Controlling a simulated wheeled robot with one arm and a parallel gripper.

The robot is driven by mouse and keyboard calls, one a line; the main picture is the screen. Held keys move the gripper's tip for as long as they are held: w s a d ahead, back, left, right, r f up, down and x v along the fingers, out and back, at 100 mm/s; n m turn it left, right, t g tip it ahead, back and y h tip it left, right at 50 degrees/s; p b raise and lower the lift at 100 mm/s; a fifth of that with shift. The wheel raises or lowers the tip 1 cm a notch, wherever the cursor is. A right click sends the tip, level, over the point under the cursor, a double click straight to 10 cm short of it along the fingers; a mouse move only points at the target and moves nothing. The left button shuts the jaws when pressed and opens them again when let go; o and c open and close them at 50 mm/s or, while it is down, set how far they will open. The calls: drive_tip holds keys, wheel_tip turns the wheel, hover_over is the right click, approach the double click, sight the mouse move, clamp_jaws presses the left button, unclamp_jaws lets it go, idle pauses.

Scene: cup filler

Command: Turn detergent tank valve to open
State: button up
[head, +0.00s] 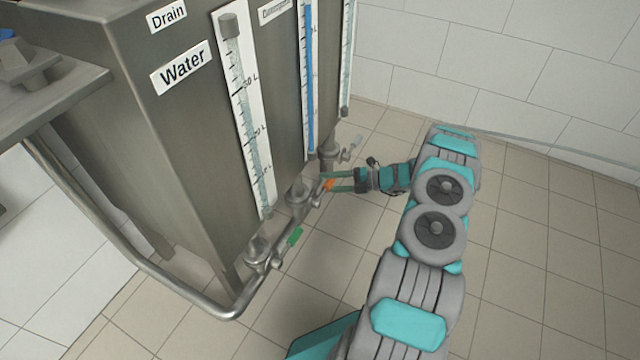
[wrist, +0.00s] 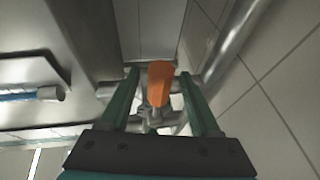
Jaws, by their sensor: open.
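Three valves stand along the pipe at the foot of the steel tank (head: 170,130). One has a green handle (head: 295,237), one an orange handle (head: 328,185), and the farthest a pale grey handle (head: 355,143). My gripper (head: 329,181) is open at the orange-handled valve. In the wrist view my gripper (wrist: 160,74) has one finger on each side of the orange handle (wrist: 160,82), with gaps between handle and fingers. The handle points up in that view, above its metal valve body (wrist: 154,117). A partly cut-off label (head: 274,8), hard to read, is at the top.
The tank carries a Drain label (head: 167,15), a Water label (head: 181,68) and level gauges, one with a blue column (head: 309,80). A bent steel pipe (head: 150,268) runs around the tank's base. The tiled floor (head: 520,270) to the right is clear.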

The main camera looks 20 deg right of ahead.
drive_tip(key=shift+x, duration=1.45)
drive_tip(key=shift+c, duration=0.2)
clamp_jaws()
